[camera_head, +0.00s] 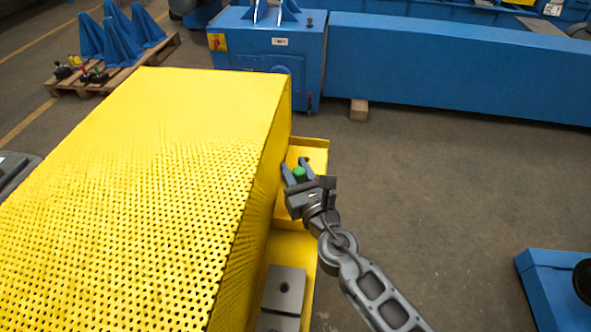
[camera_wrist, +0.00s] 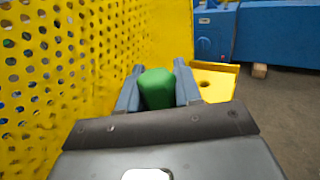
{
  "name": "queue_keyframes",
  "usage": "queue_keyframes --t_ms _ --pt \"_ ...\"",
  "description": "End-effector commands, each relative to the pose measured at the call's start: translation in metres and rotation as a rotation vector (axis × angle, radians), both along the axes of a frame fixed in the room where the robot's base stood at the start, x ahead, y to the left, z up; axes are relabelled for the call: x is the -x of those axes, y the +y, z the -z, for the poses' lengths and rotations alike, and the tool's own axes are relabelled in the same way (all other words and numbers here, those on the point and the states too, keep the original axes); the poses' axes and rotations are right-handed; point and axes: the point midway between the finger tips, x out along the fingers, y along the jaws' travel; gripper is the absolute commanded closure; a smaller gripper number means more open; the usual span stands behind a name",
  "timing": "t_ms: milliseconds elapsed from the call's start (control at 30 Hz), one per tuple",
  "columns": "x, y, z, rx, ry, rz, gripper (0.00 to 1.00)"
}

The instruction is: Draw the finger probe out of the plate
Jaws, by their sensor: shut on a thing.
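A green piece, likely the finger probe's head (camera_head: 299,173), sits between the fingers of my gripper (camera_head: 297,167). In the wrist view the green piece (camera_wrist: 157,88) fills the space between the two blue-grey fingers of my gripper (camera_wrist: 158,82), which are shut on it. Below the green top, the probe is hidden, so I cannot tell whether it is in the plate. The yellow plate (camera_head: 316,150) lies under and beyond my gripper. In the wrist view the plate (camera_wrist: 218,80) shows a dark round hole to the right of the fingers.
A large yellow perforated guard (camera_head: 150,180) stands close on the left of my gripper. A grey block (camera_head: 284,290) sits on the yellow base nearer me. Blue machinery (camera_head: 450,70) stands at the back. The floor to the right (camera_head: 450,190) is mostly clear.

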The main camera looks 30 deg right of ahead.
Motion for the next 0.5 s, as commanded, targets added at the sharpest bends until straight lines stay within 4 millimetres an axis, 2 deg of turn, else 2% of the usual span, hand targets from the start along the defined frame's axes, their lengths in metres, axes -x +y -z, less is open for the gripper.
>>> queue_keyframes --t_ms 500 --pt "0.0 0.0 -0.026 0.0 -0.001 0.0 1.0"
